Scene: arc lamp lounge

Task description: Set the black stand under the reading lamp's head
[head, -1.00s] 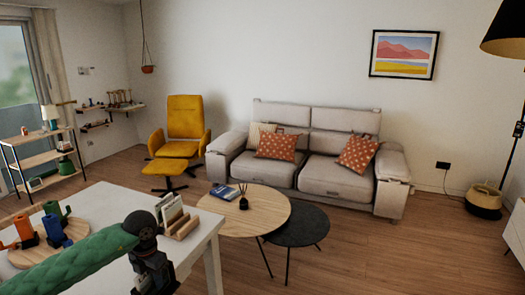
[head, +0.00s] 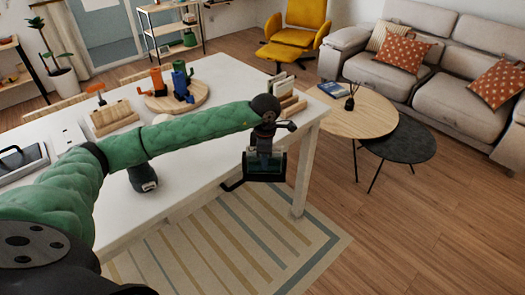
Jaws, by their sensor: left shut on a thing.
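My left gripper (head: 265,153) reaches out on its green-sleeved arm past the right part of the white table. It is shut on the black stand (head: 265,178), a dark, frame-like thing with a bar sticking out to its left. The gripper partly hides the stand. The stand hangs beside the table's near edge, over the striped rug and floor, apart from the tabletop as far as I can tell. No reading lamp's head can be made out in the head view now. My right gripper is not in view.
The white table (head: 215,172) holds a round wooden board (head: 158,102) with orange, blue and green items, a wooden block (head: 114,118) and a card holder (head: 292,106). A round wooden coffee table (head: 340,117) and a dark one (head: 405,148) stand right. The floor at lower right is clear.

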